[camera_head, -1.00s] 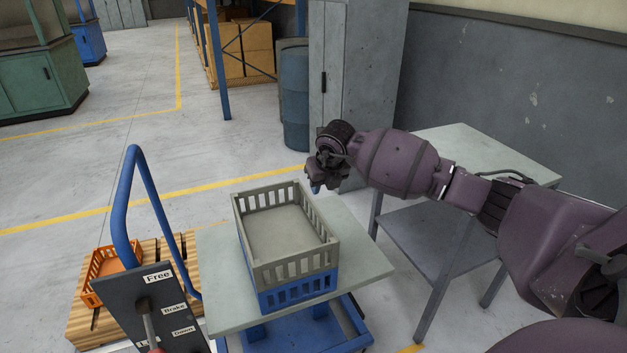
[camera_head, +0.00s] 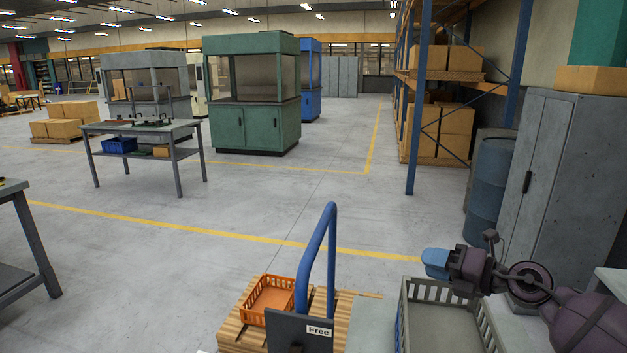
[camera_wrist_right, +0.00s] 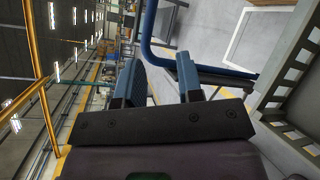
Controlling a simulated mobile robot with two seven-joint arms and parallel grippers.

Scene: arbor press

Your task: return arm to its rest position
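My right arm comes in from the lower right of the head view. Its gripper (camera_head: 436,260) has blue fingers and is held in the air above the far edge of the grey crate (camera_head: 404,315), pointing left. In the right wrist view the two blue fingers of this gripper (camera_wrist_right: 160,78) stand apart with nothing between them, so it is open and empty. My left arm and left gripper are not in view.
The crate stands on a cart with a blue handle (camera_head: 331,240) and a "Free" sign. An orange crate (camera_head: 270,297) sits on a wooden pallet behind it. A grey cabinet (camera_head: 550,180) and blue drum (camera_head: 488,195) stand right.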

